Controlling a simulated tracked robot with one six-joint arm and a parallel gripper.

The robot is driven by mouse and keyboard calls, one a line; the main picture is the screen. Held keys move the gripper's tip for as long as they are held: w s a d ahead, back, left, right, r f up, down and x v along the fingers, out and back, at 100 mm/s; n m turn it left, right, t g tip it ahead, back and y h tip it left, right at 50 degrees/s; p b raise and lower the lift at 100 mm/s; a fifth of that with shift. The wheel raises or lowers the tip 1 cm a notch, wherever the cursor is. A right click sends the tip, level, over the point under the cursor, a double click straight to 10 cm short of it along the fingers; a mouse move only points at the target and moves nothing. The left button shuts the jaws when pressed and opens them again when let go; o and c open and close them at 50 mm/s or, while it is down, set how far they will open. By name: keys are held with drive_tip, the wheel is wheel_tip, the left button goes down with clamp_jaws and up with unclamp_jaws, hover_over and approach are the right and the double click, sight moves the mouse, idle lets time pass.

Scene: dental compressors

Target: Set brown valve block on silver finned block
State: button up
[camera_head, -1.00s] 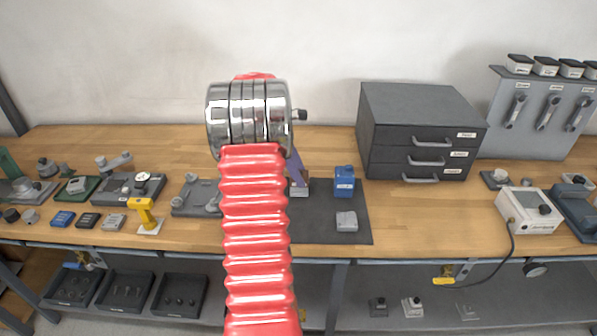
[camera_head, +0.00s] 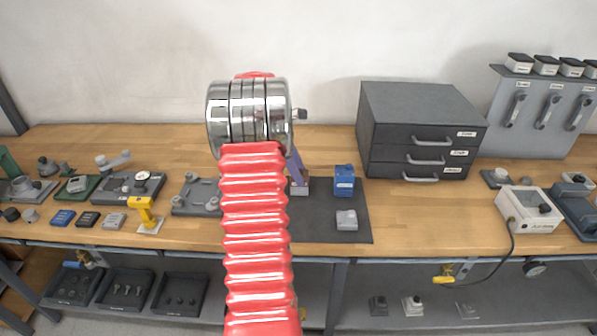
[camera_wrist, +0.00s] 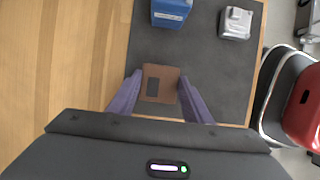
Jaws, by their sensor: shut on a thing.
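The brown valve block (camera_wrist: 160,84), square with a dark rectangle on its face, is between the two purple fingers of my gripper (camera_wrist: 160,78) in the wrist view. The fingers are closed against its sides, over the dark mat. In the head view my arm hides much of the gripper; one purple finger shows, with a small grey-faced block (camera_head: 299,188) at its tip. I cannot tell whether this is the brown block's side or the silver finned block beneath it. A separate silver-grey block (camera_head: 346,220) lies on the mat, also in the wrist view (camera_wrist: 236,22).
A blue block (camera_head: 344,181) stands on the dark mat (camera_head: 325,224), close by my gripper. A grey drawer cabinet (camera_head: 415,130) stands behind to the right. Fixtures and a yellow tool (camera_head: 147,211) lie to the left. Bare bench lies right of the mat.

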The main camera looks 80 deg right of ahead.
idle(0.3)
drive_tip(key=o, duration=1.3)
drive_tip(key=o, duration=0.4)
drive_tip(key=shift+c, duration=0.2)
drive_tip(key=shift+r, duration=3.5)
